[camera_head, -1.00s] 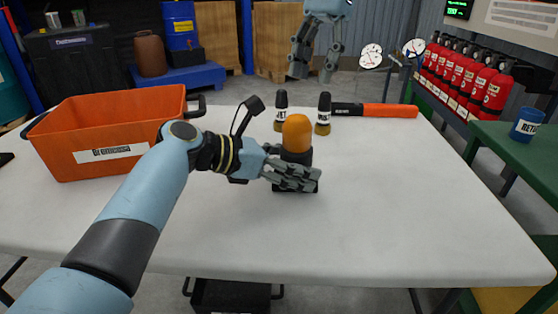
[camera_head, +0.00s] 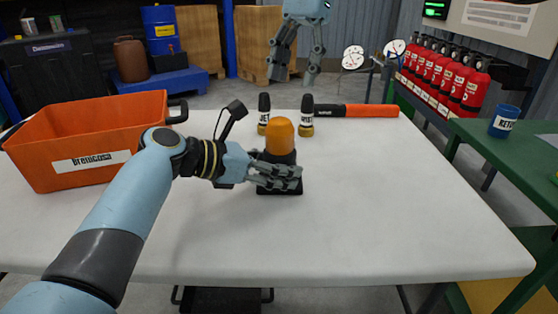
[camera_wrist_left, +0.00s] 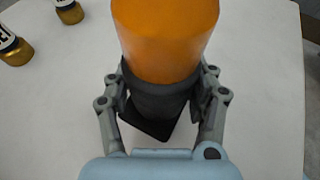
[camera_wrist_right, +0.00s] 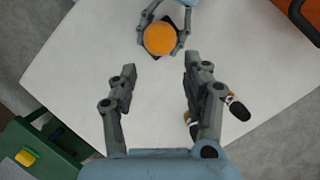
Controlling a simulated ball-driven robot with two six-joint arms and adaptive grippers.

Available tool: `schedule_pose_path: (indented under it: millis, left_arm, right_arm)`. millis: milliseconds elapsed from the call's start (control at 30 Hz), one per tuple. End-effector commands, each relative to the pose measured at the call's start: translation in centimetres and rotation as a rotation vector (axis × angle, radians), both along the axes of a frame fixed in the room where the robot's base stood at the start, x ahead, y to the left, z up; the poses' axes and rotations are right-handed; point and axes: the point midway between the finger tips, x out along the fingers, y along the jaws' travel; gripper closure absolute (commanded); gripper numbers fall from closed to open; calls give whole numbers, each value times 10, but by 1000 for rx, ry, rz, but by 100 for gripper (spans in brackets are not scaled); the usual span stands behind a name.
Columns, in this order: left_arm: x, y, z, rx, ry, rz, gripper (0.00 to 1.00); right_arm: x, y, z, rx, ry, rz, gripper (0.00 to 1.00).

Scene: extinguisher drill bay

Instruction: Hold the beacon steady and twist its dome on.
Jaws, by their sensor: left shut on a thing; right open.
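The beacon stands upright on the white table, with a dark base (camera_head: 292,186) and an orange dome (camera_head: 279,136) on top. My left gripper (camera_head: 280,178) is shut around the dark body below the dome. In the left wrist view its fingers press both sides of the dark body (camera_wrist_left: 157,100) under the dome (camera_wrist_left: 165,40). My right gripper (camera_head: 292,76) is open and empty, raised above the far edge of the table. In the right wrist view the dome (camera_wrist_right: 160,38) lies beyond the open fingers (camera_wrist_right: 158,75), apart from them. Whether the dome is fully seated cannot be told.
An orange bin (camera_head: 95,130) stands at the left. The table (camera_head: 400,200) is clear at right and front. A green bench (camera_head: 520,150) with a blue cup stands at the right.

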Motion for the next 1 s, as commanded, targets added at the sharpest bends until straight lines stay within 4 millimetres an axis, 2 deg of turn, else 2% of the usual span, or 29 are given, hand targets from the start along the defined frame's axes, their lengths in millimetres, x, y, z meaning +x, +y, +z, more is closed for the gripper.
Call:
schedule_pose_path:
  millis: [33,133,267,400,567,667,767,867,1000]
  left_arm:
    - [0,0,0,1,0,0,93]
    - [0,0,0,1,0,0,93]
    - [0,0,0,1,0,0,93]
    - [0,0,0,1,0,0,93]
    - [0,0,0,0,-1,0,93]
    - [0,0,0,0,0,0,93]
    - [0,0,0,0,0,0,93]
    - [0,0,0,0,0,0,93]
    - [0,0,0,0,0,0,93]
  right_arm:
    - [0,0,0,7,-6,22,42]
    - [4,4,0,53,-49,123,29]
    - [21,27,17,228,-217,368,27]
    - [49,53,54,465,-542,676,27]
    - [70,62,75,660,-968,965,27]
    - [77,55,82,715,-1264,1101,27]
    - [76,37,81,702,-1569,1202,27]
    - [65,10,72,622,-1864,1263,27]
    - [31,-31,45,464,-2148,1276,27]
